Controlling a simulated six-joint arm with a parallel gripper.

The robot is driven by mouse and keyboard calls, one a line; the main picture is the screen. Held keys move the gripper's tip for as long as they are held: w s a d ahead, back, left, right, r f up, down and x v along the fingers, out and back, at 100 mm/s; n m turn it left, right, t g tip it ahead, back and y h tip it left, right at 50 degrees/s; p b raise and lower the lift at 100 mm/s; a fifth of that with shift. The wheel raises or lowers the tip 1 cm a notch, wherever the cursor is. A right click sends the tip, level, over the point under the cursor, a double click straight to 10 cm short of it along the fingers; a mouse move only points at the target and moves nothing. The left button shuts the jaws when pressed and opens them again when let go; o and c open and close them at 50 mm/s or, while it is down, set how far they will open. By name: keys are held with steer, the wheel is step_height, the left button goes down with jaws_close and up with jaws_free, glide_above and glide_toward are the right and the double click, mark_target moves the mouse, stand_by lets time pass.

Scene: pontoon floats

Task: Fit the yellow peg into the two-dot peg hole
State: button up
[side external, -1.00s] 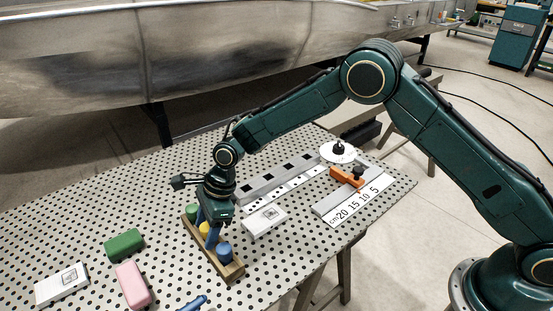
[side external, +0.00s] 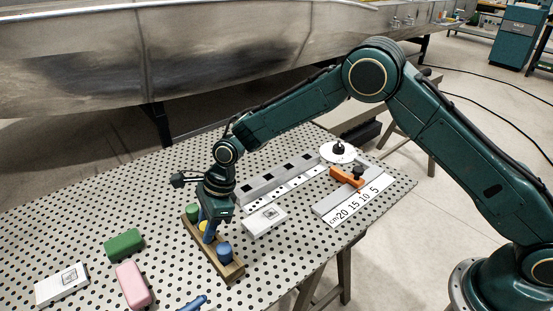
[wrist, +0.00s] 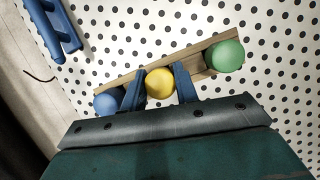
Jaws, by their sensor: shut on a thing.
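The yellow peg (wrist: 160,83) stands between my two blue fingers in the wrist view, with a finger against each side. My gripper (wrist: 159,88) is shut on it at the wooden rack (wrist: 118,79). In the side view the yellow peg (side external: 204,226) is partly hidden by my gripper (side external: 208,228). I cannot tell whether its lower end is still in the rack. A grey bar with dark square holes (side external: 258,188) lies behind the gripper, with a dotted white strip along its front. The dots are too small to tell which hole has two.
A blue peg (side external: 224,252) and a green peg (side external: 192,211) flank the yellow one in the rack. A white box (side external: 264,220) lies between rack and bar. Green (side external: 124,244) and pink (side external: 132,284) blocks lie left. An orange clamp (side external: 347,177) and ruler plate (side external: 335,212) lie right.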

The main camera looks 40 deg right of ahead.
step_height(320, 180, up, 20)
steer(key=shift+f, duration=0.25)
stand_by(0.3)
stand_by(0.5)
steer(key=w+d+m+t, duration=0.15)
steer(key=w+d, duration=0.35)
steer(key=d, duration=1.2)
steer(key=w+d+m, duration=0.3)
steer(key=w+d, duration=0.1)
steer(key=d, duration=1.2)
step_height(320, 180, down, 16)
steer(key=shift+r+h, duration=0.25)
steer(key=shift+h, duration=0.15)
steer(key=shift+f, duration=2.1)
steer(key=shift+f, duration=0.15)
